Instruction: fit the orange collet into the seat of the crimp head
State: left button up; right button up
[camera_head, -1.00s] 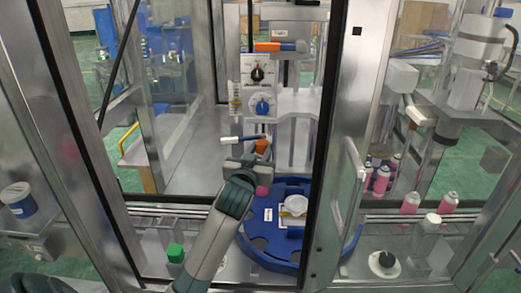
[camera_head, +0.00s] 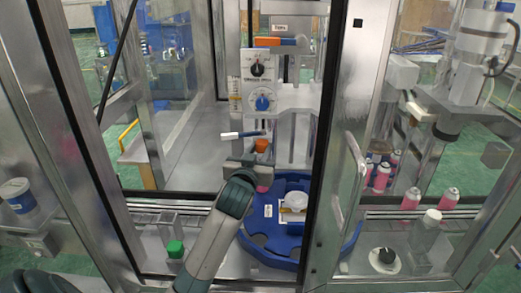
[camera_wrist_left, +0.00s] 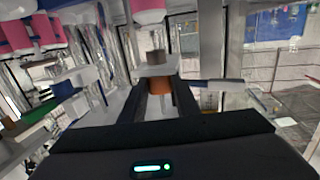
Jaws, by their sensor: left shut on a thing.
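The orange collet (camera_head: 262,146) is held at the tip of my left gripper (camera_head: 247,160), inside the machine's frame. In the left wrist view the collet (camera_wrist_left: 160,86) sits between the two dark fingers of the left gripper (camera_wrist_left: 160,104), which are shut on it. A pale plate with a grey cylindrical part (camera_wrist_left: 156,56) shows just beyond the collet. I cannot tell whether they touch. The crimp head's seat is not clearly visible; the machine column with dials (camera_head: 262,90) rises behind the gripper. My right gripper is not in view.
A blue turntable (camera_head: 262,242) lies below the gripper, with a pink can under the gripper. A lever with white and blue ends (camera_head: 240,135) is close to the collet. A metal door post (camera_head: 325,150) and clear panels narrow the opening. Pink cans (camera_head: 383,176) stand at right.

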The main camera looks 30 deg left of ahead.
pick_arm(q)
jog(key=o, duration=1.2)
jog(key=shift+s+d, duration=0.25)
jog(key=shift+s, duration=0.25)
jog(key=p+v, duration=0.4)
jog(key=v, duration=1.2)
jog(key=shift+s, duration=0.2)
jog(key=shift+r, duration=0.1)
